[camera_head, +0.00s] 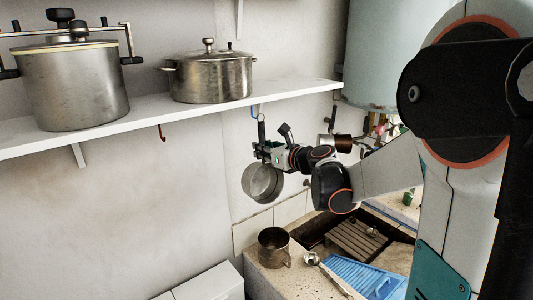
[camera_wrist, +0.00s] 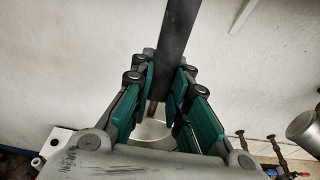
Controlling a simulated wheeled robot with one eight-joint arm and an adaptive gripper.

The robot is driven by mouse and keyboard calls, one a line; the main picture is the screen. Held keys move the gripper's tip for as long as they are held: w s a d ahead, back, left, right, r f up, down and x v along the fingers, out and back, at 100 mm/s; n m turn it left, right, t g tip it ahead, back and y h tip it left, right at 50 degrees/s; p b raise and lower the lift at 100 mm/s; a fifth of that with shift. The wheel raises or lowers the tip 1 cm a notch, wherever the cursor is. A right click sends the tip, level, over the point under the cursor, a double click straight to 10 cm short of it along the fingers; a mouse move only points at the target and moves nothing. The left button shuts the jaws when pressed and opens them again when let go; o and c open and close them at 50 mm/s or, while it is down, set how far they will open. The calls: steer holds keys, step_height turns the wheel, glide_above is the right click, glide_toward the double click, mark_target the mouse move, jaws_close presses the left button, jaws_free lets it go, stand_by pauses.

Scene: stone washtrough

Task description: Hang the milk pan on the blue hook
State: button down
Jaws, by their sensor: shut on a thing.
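The milk pan (camera_head: 262,184) is a small grey metal pan hanging bowl-down, with its dark handle upright. My gripper (camera_head: 266,151) is shut on the handle below its looped top end. The blue hook (camera_head: 254,110) is under the shelf's front edge, just left of and close to the handle's top; I cannot tell whether they touch. In the wrist view, the dark handle (camera_wrist: 178,45) runs up between my gripper's green-padded fingers (camera_wrist: 166,82). Part of the pale bowl (camera_wrist: 152,133) shows between and below them. The hook cannot be made out there.
The white shelf (camera_head: 200,113) carries a tall pot (camera_head: 75,88) and a lower lidded pot (camera_head: 211,77). A red hook (camera_head: 161,133) hangs farther left. A metal mug (camera_head: 273,246), a ladle (camera_head: 312,259) and a blue washboard (camera_head: 362,276) are on the stone trough below. A pale tank (camera_head: 372,55) is at right.

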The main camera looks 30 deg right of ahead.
steer(key=shift+r+x, duration=0.25)
steer(key=shift+x, duration=0.9)
steer(key=shift+w+a+f+b, duration=0.1)
steer(key=shift+w+f+b, duration=0.5)
steer(key=shift+b, duration=0.35)
steer(key=c, duration=0.9)
jaws_free()
steer(key=shift+o, duration=0.2)
steer(key=shift+s, duration=0.15)
steer(key=p+v, duration=0.1)
steer(key=v, duration=0.6)
